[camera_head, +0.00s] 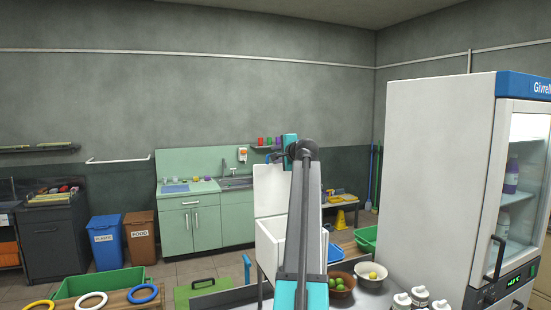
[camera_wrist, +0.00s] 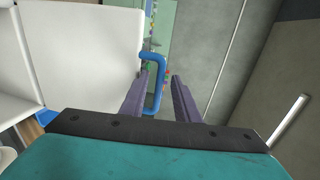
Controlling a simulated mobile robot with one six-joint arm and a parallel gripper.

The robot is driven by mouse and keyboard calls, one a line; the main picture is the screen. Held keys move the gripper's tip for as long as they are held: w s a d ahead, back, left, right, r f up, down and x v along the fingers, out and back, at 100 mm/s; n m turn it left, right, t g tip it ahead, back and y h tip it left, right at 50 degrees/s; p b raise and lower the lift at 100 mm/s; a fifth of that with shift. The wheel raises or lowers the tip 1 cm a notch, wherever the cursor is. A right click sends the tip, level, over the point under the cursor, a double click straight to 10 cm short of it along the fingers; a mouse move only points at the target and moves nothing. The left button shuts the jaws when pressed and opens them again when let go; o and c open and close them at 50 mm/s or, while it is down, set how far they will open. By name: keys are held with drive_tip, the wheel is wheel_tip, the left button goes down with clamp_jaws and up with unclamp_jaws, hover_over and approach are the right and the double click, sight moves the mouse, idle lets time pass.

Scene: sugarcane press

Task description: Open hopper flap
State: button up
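A white flap (camera_head: 269,190) stands raised, close to upright, above an open white box-like hopper (camera_head: 268,246). In the wrist view the flap (camera_wrist: 85,50) fills the upper left, and a blue bar handle (camera_wrist: 158,85) sticks out from its right edge. My gripper (camera_wrist: 161,76) is at this handle, with its two dark fingers apart. The handle's bar lies between the fingers, nearer the left one, with a gap to the right one. In the head view my arm covers part of the hopper, and the fingers are hard to make out.
A white fridge (camera_head: 440,170) stands close on the right. Bowls of fruit (camera_head: 340,285) and white bottles (camera_head: 420,296) are on the counter right of my arm. A green crate (camera_head: 98,283) and coloured rings (camera_head: 91,300) are at lower left. A green sink cabinet (camera_head: 190,222) stands behind.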

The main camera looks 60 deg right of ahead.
drive_tip(key=b+v, duration=0.3)
drive_tip(key=v, duration=0.8)
drive_tip(key=shift+s, duration=0.2)
drive_tip(key=shift+a, duration=0.15)
